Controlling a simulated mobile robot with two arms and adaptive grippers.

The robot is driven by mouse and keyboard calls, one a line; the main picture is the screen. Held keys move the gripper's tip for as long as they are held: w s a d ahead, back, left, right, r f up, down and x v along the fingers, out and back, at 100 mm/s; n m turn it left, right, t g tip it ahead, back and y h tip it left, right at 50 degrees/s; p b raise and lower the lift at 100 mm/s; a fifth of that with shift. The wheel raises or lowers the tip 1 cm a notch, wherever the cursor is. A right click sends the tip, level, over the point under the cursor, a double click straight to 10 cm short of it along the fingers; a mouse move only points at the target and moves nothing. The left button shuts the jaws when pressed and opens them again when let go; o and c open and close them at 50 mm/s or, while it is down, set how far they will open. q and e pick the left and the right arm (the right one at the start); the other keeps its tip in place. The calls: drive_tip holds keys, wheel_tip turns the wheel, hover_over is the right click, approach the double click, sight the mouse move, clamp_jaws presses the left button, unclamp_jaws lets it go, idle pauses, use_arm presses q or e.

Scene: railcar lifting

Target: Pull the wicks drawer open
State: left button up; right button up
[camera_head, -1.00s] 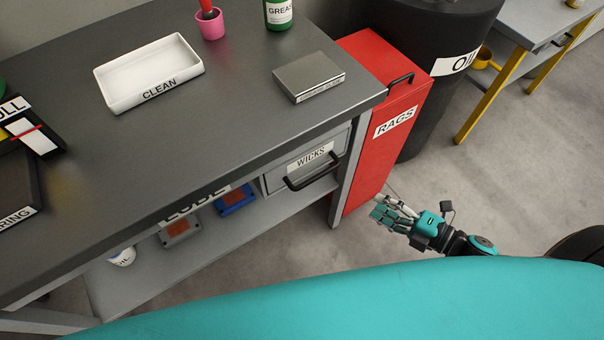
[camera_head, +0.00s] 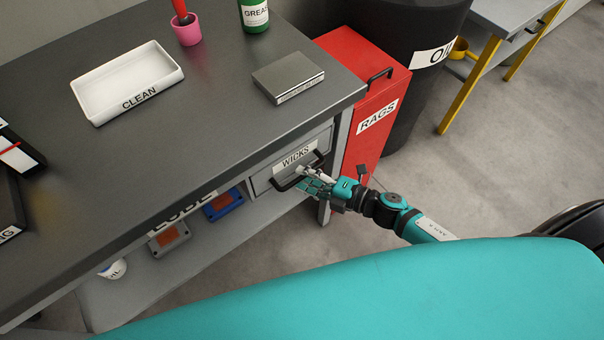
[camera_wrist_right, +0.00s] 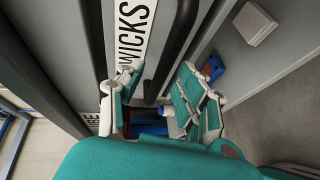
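The wicks drawer (camera_head: 262,183) is a grey drawer under the right end of the workbench, with a white WICKS label (camera_head: 296,155) and a black bar handle (camera_head: 281,186). It looks closed. My right gripper (camera_head: 306,180) is at the handle's right part and hides some of it. In the right wrist view, its teal-and-white fingers (camera_wrist_right: 158,92) are spread apart, with the black handle (camera_wrist_right: 176,45) between or just beyond them. I cannot tell whether they touch it. My left gripper is not in view.
A red RAGS bin (camera_head: 372,120) stands right beside the drawer. On the bench (camera_head: 200,120) are a white CLEAN tray (camera_head: 92,98) and a grey box (camera_head: 288,75). A lower shelf (camera_head: 190,262) holds a blue box (camera_head: 222,204).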

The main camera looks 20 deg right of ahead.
drive_tip(key=shift+x, duration=0.8)
drive_tip(key=shift+s, duration=0.1)
clamp_jaws()
